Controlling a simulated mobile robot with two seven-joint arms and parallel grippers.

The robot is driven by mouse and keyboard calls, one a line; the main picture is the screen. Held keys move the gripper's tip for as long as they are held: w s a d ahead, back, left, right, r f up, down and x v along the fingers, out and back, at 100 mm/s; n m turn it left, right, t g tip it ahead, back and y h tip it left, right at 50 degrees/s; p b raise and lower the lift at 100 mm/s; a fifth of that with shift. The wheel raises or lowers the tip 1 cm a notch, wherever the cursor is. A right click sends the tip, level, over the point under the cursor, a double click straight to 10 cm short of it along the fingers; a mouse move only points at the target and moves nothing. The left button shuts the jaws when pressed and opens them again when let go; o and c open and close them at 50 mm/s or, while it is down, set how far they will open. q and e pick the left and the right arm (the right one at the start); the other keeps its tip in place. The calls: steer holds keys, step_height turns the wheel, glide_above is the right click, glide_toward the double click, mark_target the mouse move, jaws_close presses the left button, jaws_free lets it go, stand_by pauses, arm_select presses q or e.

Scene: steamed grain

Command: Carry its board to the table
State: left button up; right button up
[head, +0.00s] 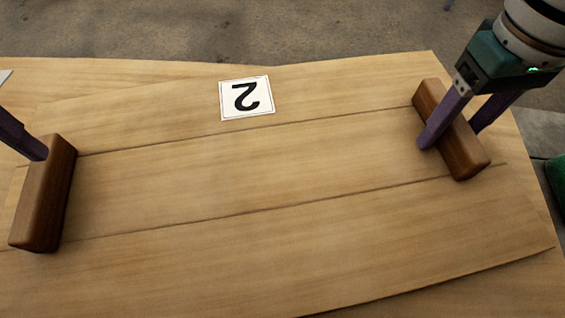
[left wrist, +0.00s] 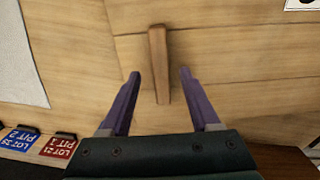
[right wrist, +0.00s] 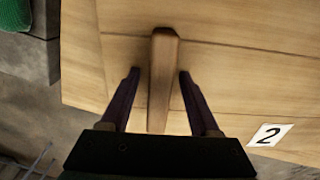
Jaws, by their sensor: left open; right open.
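The board (head: 290,165) is a wide, pale plank panel lying on a wooden table top (head: 100,72). A white card marked 2 (head: 246,97) lies on it near its far edge. A dark wood handle (head: 42,195) stands at its left end and another (head: 462,150) at its right end. My left gripper (left wrist: 160,72) is open, its purple fingers on either side of the left handle with gaps. My right gripper (head: 452,138) is open astride the right handle; the right wrist view (right wrist: 159,72) shows gaps there too. The left gripper is mostly cut off in the head view.
In the left wrist view, a blue tag (left wrist: 20,138) and a red tag (left wrist: 58,147) lie at the lower left, and a pale sheet (left wrist: 18,55) lies at the left. Grey floor (head: 190,30) shows beyond the table. A green object (right wrist: 14,14) is at the right wrist view's corner.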

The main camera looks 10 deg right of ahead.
steer(key=shift+r, duration=0.2)
arm_select(q)
step_height(320, 180, up, 6)
arm_select(e)
step_height(320, 180, up, 12)
steer(key=shift+f, duration=0.2)
stand_by(0.4)
